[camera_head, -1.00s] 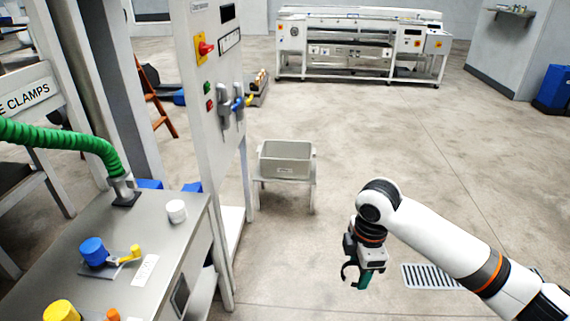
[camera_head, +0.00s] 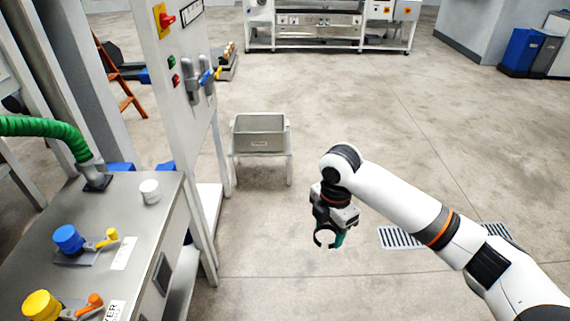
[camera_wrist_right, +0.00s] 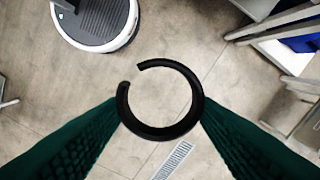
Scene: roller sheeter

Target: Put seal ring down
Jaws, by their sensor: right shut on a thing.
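The seal ring (camera_wrist_right: 197,115) is a black ring with a gap in it. In the right wrist view it sits between the green fingertips of my right gripper (camera_wrist_right: 160,118), which is shut on it. In the head view the ring (camera_head: 318,240) hangs under the right gripper (camera_head: 330,236), in the air over the open floor. A grey bin (camera_head: 259,143) on a white stand is to the left of and beyond the gripper. My left gripper is not in view.
A steel bench (camera_head: 152,212) at the left holds a white cylinder (camera_head: 150,191), blue and yellow valves and a green hose (camera_head: 45,128). A white control panel (camera_head: 180,100) stands behind it. Floor grates (camera_head: 398,237) lie right of the gripper. The middle floor is clear.

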